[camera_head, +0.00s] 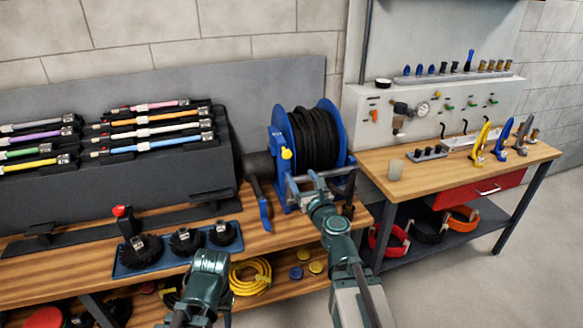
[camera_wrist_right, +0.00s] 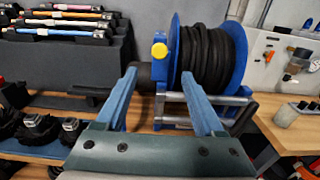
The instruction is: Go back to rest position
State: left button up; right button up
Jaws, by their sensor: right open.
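My right gripper (camera_head: 303,183) is open and empty in the head view, in front of the blue hose reel (camera_head: 318,140). In the right wrist view its two blue fingers (camera_wrist_right: 160,76) are spread apart, with nothing between them, pointing at the reel (camera_wrist_right: 205,60). I cannot tell whether they touch the reel's frame. My left arm (camera_head: 208,275) shows at the bottom of the head view, below the brush tray; its gripper fingers are not visible.
Round black brushes sit in a blue tray (camera_head: 180,253) on the wooden bench. A dark rack (camera_head: 120,182) holds several coloured rods. A blue-handled tool (camera_head: 263,205) lies left of the reel. A second table (camera_head: 415,178) stands right, with grey floor before it.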

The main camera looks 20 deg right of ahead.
jog(key=shift+a, duration=0.1)
jog(key=s+a+f+n+g+y, duration=0.1)
jog(key=a+f+n+g+y, duration=0.15)
jog(key=a+n, duration=0.5)
jog(key=s+a+f+n+g+y, duration=0.2)
jog(key=a+f+n+y, duration=0.15)
jog(key=a+n, duration=0.4)
jog(key=s+a+f+n+g+y, duration=0.1)
jog(key=s+a+f+n+g, duration=0.55)
jog(key=n, duration=0.25)
jog(key=s+d+f+n+g+h, duration=0.2)
jog(key=s+f+n+g+h, duration=0.1)
jog(key=s+n, duration=0.4)
jog(key=s+d+f+n+g+h, duration=0.3)
jog(key=s+f+n+g+h, duration=0.1)
jog(key=s+f+n+h, duration=0.2)
jog(key=shift+s+f+n, duration=0.2)
jog(key=shift+s+n, duration=0.7)
jog(key=shift+n, duration=0.2)
